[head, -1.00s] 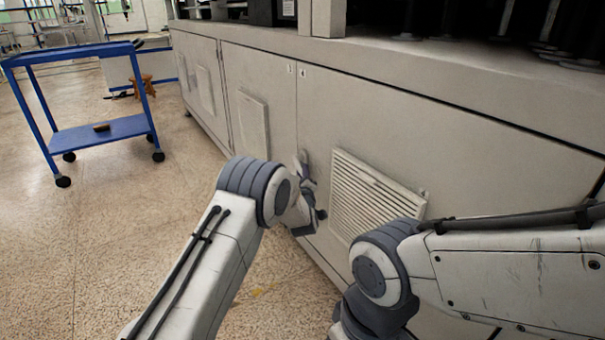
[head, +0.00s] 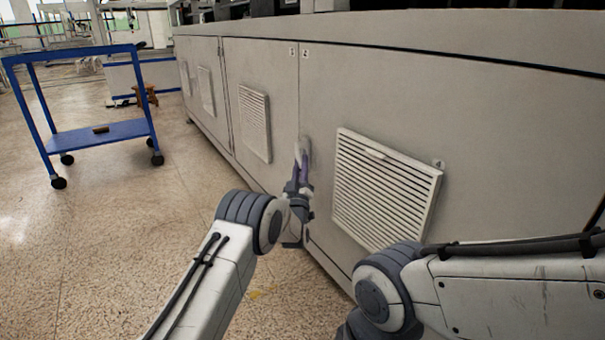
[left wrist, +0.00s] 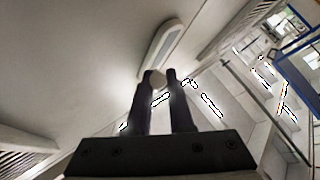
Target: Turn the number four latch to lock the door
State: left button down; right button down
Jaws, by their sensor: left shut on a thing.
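The latch (head: 304,147) is a small pale handle on the seam between two grey cabinet doors. It looks roughly upright in the head view. My left gripper (head: 301,170) reaches up to it from below. In the left wrist view the latch (left wrist: 160,42) is a long rounded pale piece, and my left gripper's dark fingertips (left wrist: 160,75) are closed around its near end. The cabinet door (head: 390,110) right of the seam looks flush with its neighbour. My right arm crosses the lower right, but its gripper is out of view.
A louvred vent (head: 386,190) sits on the door right of the latch, and another vent (head: 254,123) is on the door to the left. A blue cart (head: 100,135) stands at the left. The speckled floor between cart and cabinet is clear.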

pick_arm(q)
jog(key=shift+w+f+m+b, duration=0.1)
jog(key=shift+f+m+b, duration=0.1)
jog(key=shift+m+b, duration=0.15)
jog(key=c, duration=0.8)
grip_release()
jog(key=shift+r, duration=0.1)
jog(key=shift+a, duration=0.1)
jog(key=shift+s+f+p, duration=0.2)
jog(key=shift+s+p, duration=0.3)
jog(key=shift+p, duration=0.05)
jog(key=p+v, duration=0.4)
jog(key=v, duration=0.5)
jog(key=shift+f, duration=0.35)
